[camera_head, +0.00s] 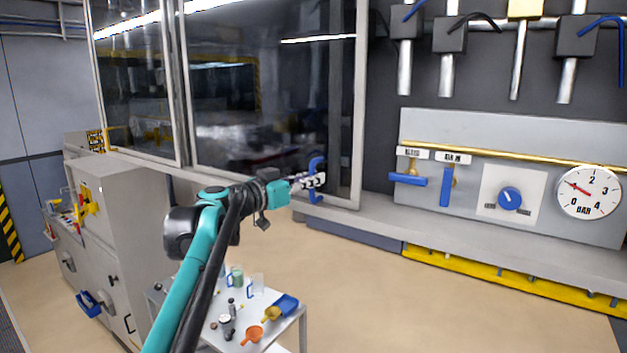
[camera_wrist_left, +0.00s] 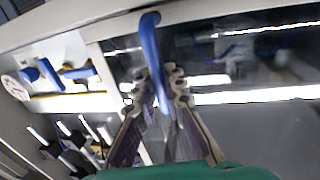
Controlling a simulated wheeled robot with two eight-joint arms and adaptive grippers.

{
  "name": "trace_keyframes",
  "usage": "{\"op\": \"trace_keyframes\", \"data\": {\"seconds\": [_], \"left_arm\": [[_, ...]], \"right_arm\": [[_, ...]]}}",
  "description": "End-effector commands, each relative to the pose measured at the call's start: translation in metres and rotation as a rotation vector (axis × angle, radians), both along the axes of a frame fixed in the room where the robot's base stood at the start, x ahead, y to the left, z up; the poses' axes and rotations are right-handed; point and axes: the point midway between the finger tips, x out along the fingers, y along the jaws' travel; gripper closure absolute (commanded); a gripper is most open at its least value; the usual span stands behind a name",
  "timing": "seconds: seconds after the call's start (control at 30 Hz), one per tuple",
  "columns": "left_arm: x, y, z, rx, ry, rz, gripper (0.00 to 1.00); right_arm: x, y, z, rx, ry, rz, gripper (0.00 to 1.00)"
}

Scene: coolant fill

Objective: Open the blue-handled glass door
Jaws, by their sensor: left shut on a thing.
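The glass door (camera_head: 262,95) is a dark pane in a light metal frame, and it looks shut. Its blue handle (camera_head: 316,166) is a vertical bar at the lower right of the pane. My left gripper (camera_head: 312,181) reaches it from the left. In the left wrist view the blue handle (camera_wrist_left: 150,45) passes between the two fingers of my left gripper (camera_wrist_left: 160,92), which are closed around it. The handle's lower part is partly hidden by the fingers. My right gripper is in neither view.
A wall panel with a blue knob (camera_head: 510,198), blue valve levers (camera_head: 446,187) and a pressure gauge (camera_head: 589,192) is to the right. A small table (camera_head: 292,322) with cups and scoops stands below my left arm. A grey cabinet (camera_head: 142,215) is at left. Floor at centre right is clear.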

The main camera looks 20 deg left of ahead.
Motion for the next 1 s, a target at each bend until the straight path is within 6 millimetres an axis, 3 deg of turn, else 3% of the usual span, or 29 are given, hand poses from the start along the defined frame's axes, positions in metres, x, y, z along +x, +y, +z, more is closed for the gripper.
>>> {"op": "trace_keyframes", "data": {"seconds": [0.07, 0.1, 0.17, 0.57, 1.0], "left_arm": [[0.000, -0.001, 0.000, -0.001, 0.000, -0.002, 1.00], [0.000, -0.001, 0.000, -0.001, 0.000, -0.002, 0.82], [0.000, -0.001, 0.000, -0.001, 0.000, -0.002, 0.68], [-0.007, 0.003, 0.000, 0.000, 0.000, 0.000, 0.68], [-0.083, 0.046, 0.000, 0.000, 0.000, 0.002, 0.68]], "right_arm": [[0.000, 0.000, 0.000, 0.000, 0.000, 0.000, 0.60], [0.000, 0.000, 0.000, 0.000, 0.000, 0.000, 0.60], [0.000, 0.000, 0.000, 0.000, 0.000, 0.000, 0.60], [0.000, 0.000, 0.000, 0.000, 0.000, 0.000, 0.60], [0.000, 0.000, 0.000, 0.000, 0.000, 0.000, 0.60]]}}
